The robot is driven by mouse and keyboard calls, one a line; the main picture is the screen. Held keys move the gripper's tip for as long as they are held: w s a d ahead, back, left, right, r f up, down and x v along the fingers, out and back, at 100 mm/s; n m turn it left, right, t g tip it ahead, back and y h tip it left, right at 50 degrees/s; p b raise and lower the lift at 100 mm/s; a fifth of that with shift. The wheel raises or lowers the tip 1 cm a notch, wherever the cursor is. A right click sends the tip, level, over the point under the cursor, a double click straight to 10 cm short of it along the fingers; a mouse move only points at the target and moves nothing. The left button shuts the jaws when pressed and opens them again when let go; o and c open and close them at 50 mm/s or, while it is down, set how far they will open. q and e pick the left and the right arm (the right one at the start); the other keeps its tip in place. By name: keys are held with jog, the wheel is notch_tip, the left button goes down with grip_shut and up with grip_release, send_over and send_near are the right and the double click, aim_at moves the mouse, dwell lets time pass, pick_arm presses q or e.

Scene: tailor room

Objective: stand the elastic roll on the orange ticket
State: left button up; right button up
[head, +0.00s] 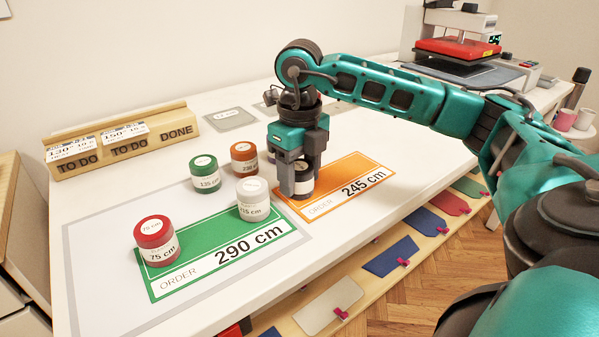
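The orange ticket (349,185), marked 245 cm, lies flat on the white table. My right gripper (302,178) points down over the ticket's left part, with its fingers around a dark elastic roll with a pale top (304,182). The fingers look closed on its sides and hide much of it. The roll is upright, at or just above the ticket; I cannot tell if it touches. The green ticket (190,278), marked 290 cm, lies to the left, with a red roll (156,243) and a white roll (252,202) standing on it. My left gripper is not in view.
A green roll (205,174) and an orange-brown roll (244,158) stand behind the tickets; another is partly hidden behind my gripper. A wooden TO DO/DONE rack (120,150) stands at the back left. A red heat press (458,48) stands at the far right.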

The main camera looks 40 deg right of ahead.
aim_at(300, 166)
jog(key=o, duration=0.4)
jog(key=shift+r, duration=0.45)
pick_arm(q)
jog(key=p, duration=0.2)
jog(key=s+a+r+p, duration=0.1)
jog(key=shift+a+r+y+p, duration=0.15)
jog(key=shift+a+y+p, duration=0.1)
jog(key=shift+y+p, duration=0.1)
pick_arm(e)
notch_tip(300, 166, up, 12)
jog(key=shift+f, duration=0.25)
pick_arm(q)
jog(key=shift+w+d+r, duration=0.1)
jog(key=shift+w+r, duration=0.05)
